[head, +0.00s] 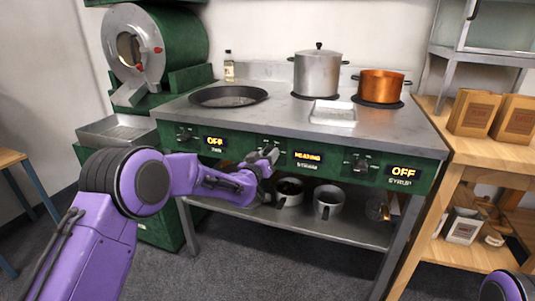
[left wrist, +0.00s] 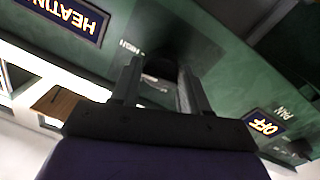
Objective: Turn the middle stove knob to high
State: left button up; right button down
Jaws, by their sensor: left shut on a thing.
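The stove (head: 400,135) has a green front with three knobs, each left of a lit display. My left gripper (head: 268,160) is at the middle knob, mostly hiding it in the head view. In the left wrist view, my left gripper (left wrist: 160,82) is shut on the dark middle knob (left wrist: 160,68), with one finger on each side. The middle display (head: 308,156) reads HEATING, above a STEAM label. The left display (head: 215,142) and right display (head: 403,173) read OFF. A HIGH mark shows near the knob in the left wrist view. My right gripper is out of view.
A wide pan (head: 228,96), a steel pot (head: 318,75), a copper pot (head: 380,87) and a small tray (head: 333,114) are on the stovetop. Metal pots (head: 328,204) stand on the shelf below. A wooden table (head: 455,155) with paper bags is at right.

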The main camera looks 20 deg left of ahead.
pick_arm(q)
jog(key=shift+f+m, duration=0.15)
jog(key=shift+m, duration=0.65)
jog(key=o, duration=1)
jog(key=shift+a, duration=0.1)
jog(key=s, duration=0.7)
jog(key=s+a+p, duration=0.1)
jog(key=s, duration=0.2)
jog(key=shift+s, duration=0.25)
